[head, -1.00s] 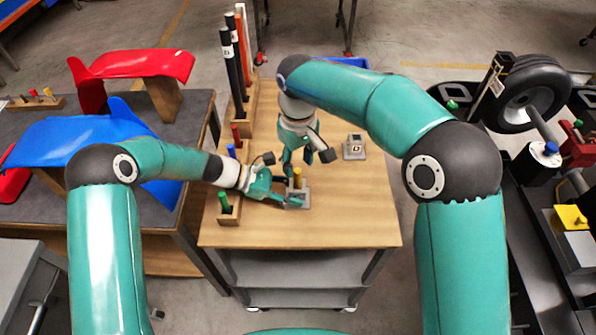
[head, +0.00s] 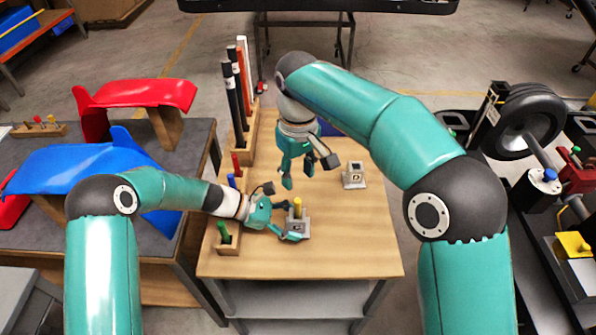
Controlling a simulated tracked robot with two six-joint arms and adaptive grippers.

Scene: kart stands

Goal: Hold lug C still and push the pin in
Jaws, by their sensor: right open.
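Lug C (head: 301,224) is a small grey block on a base plate, standing on the wooden table; its letter is too small to read. A yellow pin (head: 297,207) stands upright at its top, with its upper part showing; how deep it sits I cannot tell. My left gripper (head: 288,223) reaches in low from the left, its fingers around the lug, one along the front side; it looks shut on it. My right gripper (head: 298,178) is open and empty, hanging above and behind the pin, apart from it.
A second grey lug marked D (head: 354,175) stands to the right. A wooden rack (head: 243,139) with tall black, orange and white rods lines the table's left edge. A small holder with a green pin (head: 224,232) is at front left. The table's front right is clear.

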